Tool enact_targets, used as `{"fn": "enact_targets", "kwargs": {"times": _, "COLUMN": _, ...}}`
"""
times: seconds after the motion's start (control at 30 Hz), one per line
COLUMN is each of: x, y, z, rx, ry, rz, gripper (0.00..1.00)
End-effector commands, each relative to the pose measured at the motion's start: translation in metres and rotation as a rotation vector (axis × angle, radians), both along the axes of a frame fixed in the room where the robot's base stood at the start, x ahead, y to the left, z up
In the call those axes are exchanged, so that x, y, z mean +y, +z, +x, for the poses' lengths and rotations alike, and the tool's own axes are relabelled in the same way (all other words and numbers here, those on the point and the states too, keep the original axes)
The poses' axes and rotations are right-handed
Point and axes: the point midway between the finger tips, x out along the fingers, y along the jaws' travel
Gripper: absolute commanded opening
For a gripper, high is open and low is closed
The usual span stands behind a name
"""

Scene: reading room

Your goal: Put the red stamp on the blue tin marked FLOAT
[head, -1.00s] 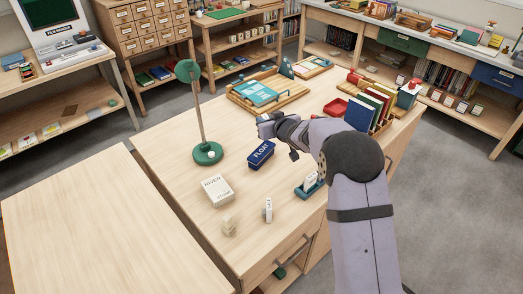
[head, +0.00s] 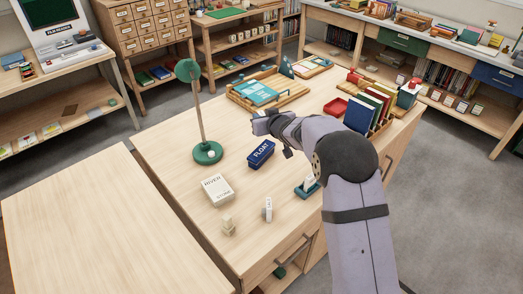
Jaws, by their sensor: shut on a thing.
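The blue tin marked FLOAT (head: 261,153) stands closed on the desk, right of the green lamp's base. My gripper (head: 262,124) is just behind and above the tin in the picture, seen from behind my arm. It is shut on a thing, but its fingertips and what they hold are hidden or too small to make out. I cannot pick out the red stamp for certain.
A green lamp (head: 208,153) stands left of the tin. A white RIVEN box (head: 217,190), small pale blocks (head: 228,226) and a teal holder (head: 307,187) are nearer the front. A wooden tray (head: 237,97) lies behind; upright books (head: 358,113) stand right.

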Motion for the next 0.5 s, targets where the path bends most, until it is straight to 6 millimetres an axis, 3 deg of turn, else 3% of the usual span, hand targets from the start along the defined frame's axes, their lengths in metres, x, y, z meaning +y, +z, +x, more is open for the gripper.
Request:
{"fn": "enact_targets", "kwargs": {"times": 0.23, "x": 0.000, "y": -0.007, "z": 0.000, "rx": 0.001, "ry": -0.004, "rz": 0.001, "gripper": 0.00}}
{"fn": "enact_targets", "kwargs": {"times": 0.5, "x": 0.000, "y": -0.046, "z": 0.000, "rx": 0.003, "ry": -0.003, "rz": 0.001, "gripper": 0.00}}
